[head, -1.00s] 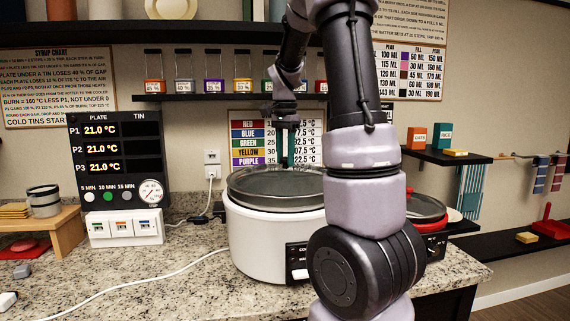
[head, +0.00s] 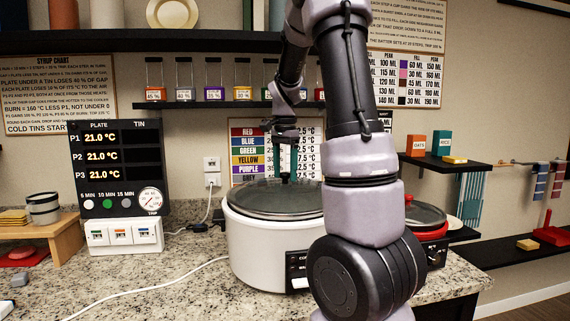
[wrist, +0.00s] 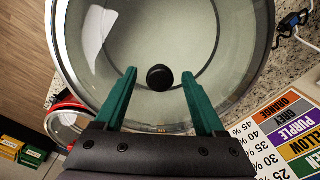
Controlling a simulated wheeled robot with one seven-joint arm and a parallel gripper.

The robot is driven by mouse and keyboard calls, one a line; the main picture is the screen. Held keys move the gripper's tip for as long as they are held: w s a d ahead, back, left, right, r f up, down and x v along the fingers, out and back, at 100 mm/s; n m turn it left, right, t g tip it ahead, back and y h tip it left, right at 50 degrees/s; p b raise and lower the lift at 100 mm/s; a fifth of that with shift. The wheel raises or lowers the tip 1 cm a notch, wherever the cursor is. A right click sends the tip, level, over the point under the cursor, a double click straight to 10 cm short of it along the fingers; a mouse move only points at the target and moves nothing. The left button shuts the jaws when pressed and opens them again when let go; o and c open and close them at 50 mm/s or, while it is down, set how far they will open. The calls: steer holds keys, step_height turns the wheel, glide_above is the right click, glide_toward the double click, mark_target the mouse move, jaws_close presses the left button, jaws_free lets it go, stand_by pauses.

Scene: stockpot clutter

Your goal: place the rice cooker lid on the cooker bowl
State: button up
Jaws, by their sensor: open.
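The rice cooker lid (head: 262,200) is a round glass disc with a dark rim. It lies about level over the top of the white cooker bowl (head: 255,245), its rim close to the bowl's edge; I cannot tell if it is fully seated all round. In the wrist view its black knob (wrist: 159,77) shows near the middle of the glass. My gripper (wrist: 159,73) is open, with its green fingers on either side of the knob. In the head view the fingers point down over the lid, and my arm hides the cooker's right side.
A control panel (head: 117,170) stands at left. A white cable (head: 150,285) crosses the counter. A shelf of jars (head: 215,103) hangs behind my arm. The front left counter is mostly clear.

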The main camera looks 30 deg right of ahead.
mark_target(285, 173)
step_height(285, 173, up, 11)
steer(key=s+a+n+t+y, duration=0.1)
steer(key=s+a+n+t, duration=0.2)
steer(key=s, duration=0.6)
steer(key=s+a+f+n+t+y, duration=0.1)
steer(key=s+a+n+t, duration=0.3)
steer(key=s+a+n, duration=0.3)
steer(key=shift+s+a+f, duration=0.2)
steer(key=shift+s+a, duration=1.5)
steer(key=shift+s, duration=0.1)
